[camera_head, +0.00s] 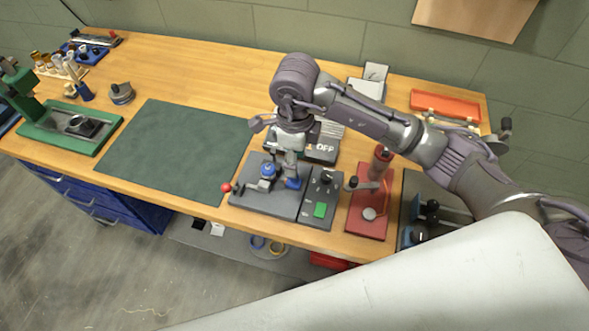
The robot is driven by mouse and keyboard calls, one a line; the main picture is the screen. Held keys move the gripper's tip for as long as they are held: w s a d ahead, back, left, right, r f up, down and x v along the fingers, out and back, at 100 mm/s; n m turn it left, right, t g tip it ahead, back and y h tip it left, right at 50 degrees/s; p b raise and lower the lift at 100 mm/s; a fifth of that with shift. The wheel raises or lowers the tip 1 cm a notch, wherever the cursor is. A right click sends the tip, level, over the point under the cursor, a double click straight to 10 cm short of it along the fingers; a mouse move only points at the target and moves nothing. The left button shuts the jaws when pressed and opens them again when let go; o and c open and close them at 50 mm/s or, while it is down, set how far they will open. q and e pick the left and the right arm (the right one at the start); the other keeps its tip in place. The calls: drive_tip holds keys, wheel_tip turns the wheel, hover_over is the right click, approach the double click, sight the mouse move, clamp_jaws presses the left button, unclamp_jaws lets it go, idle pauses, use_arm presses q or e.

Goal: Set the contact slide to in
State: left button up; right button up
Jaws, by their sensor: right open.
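A grey device plate (262,203) lies at the front edge of the bench, with a lever ending in a red ball (226,187) at its left and a blue-topped part (267,169) on it. My right gripper (287,174) points down over this plate, open, near the blue-topped part; I cannot tell whether it touches anything. A dark control box with a green button (320,210) stands just to its right. The contact slide cannot be told apart for certain at this size, and my gripper hides part of the plate. My left gripper is not in view.
A green mat (180,150) lies clear to the left. A red press-like device (370,212) stands right of the control box. A box with an OFF label (320,152) sits behind my gripper. An orange tray (446,104) lies at the back right, and a green-based tool (70,128) at the far left.

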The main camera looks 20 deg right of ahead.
drive_tip(key=p, duration=0.1)
hover_over(285, 183)
drive_tip(key=d, duration=0.2)
drive_tip(key=f, duration=0.5)
drive_tip(key=shift+s+d+f, duration=0.15)
drive_tip(key=shift+s+f, duration=0.2)
drive_tip(key=shift+s, duration=0.05)
drive_tip(key=shift+f, duration=0.4)
drive_tip(key=c, duration=0.5)
clamp_jaws()
drive_tip(key=shift+w+a+f+b, duration=0.2)
drive_tip(key=shift+w+a+b, duration=0.5)
drive_tip(key=shift+a+b, duration=0.3)
drive_tip(key=shift+w+a+r, duration=0.1)
drive_tip(key=shift+r, duration=0.15)
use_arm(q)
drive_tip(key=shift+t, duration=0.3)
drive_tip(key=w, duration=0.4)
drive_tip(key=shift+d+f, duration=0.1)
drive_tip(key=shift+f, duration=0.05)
use_arm(e)
drive_tip(key=o, duration=0.5)
unclamp_jaws()
drive_tip(key=shift+a, duration=0.1)
